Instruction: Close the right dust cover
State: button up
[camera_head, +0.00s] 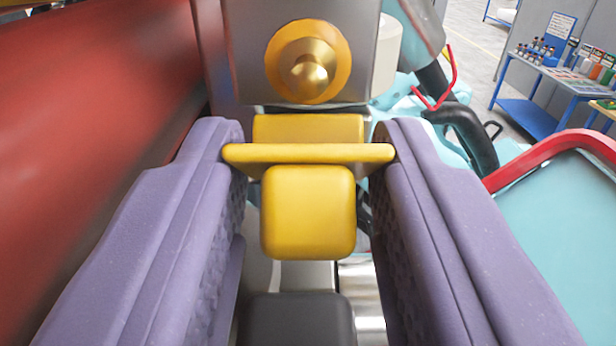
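My gripper (308,170) has two purple fingers, set wide apart on either side of a yellow part (308,212). This part has a thin crossbar and a rounded block below it. Narrow gaps show between the block and both fingers. The crossbar's ends overlap the fingertips; I cannot tell whether they touch. Just beyond, a grey metal housing (240,50) carries a round yellow ring with a brass knob (312,72). I cannot tell for certain which piece is the right dust cover, or whether the yellow part belongs to it.
A large red surface (90,130) fills the left, close to the left finger. On the right are a light-blue panel with a red rim (570,140), dark hoses and red rods. Farther back, a blue table (560,80) holds bottles, with open floor beside it.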

jog(key=shift+r+g+p, duration=0.4)
jog(key=shift+r+p, duration=0.05)
jog(key=shift+p, duration=0.75)
jog(key=shift+g+p, duration=0.3)
jog(key=shift+p, duration=0.3)
jog(key=shift+f, duration=0.15)
jog(key=o, duration=0.7)
jog(key=s+b, duration=0.1)
jog(key=s, duration=0.1)
jog(key=s+b, duration=0.1)
jog(key=s, duration=0.2)
jog(key=s+b, duration=0.1)
jog(key=s, duration=0.1)
jog(key=shift+s+r, duration=0.35)
jog(key=shift+r, duration=0.05)
